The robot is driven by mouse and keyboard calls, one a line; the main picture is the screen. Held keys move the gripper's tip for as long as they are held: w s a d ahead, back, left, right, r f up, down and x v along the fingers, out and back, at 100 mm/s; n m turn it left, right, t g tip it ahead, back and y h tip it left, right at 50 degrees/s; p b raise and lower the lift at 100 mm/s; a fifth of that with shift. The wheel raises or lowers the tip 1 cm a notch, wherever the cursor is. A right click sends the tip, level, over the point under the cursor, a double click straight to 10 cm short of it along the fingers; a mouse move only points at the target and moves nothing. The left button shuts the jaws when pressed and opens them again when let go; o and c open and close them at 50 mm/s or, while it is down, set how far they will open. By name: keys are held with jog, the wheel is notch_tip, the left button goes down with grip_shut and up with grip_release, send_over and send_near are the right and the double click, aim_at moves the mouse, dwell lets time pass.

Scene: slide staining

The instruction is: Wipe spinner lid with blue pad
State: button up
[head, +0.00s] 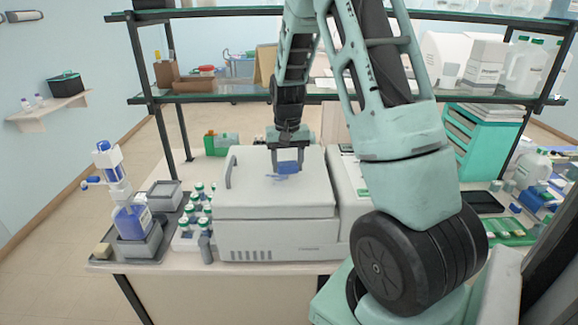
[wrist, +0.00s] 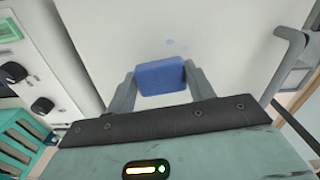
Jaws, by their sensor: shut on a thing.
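The spinner is the large light grey box machine in the middle of the bench, and its lid (head: 255,190) is the flat, closed top with a handle at its left side. In the wrist view the lid (wrist: 130,30) fills most of the picture, with a few small blue spots just beyond the pad. My gripper (head: 287,168) is over the lid's upper right part, shut on the blue pad (wrist: 161,77). The pad sits between both fingers and also shows in the head view (head: 287,168). I cannot tell whether the pad touches the lid.
Left of the spinner stand several green-capped bottles (head: 196,212) and a blue-and-white dispenser (head: 130,205) on a dark tray. A green box (head: 221,144) is behind it. The lid's handle (head: 230,170) sticks up. A shelf (head: 230,93) spans above the bench.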

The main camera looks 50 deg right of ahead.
aim_at(288, 164)
jog(key=shift+d+r+p, duration=0.1)
jog(key=shift+r+p, duration=1.7)
jog(key=shift+r, duration=0.8)
jog(key=shift+r+p, duration=0.1)
jog(key=shift+p, duration=0.2)
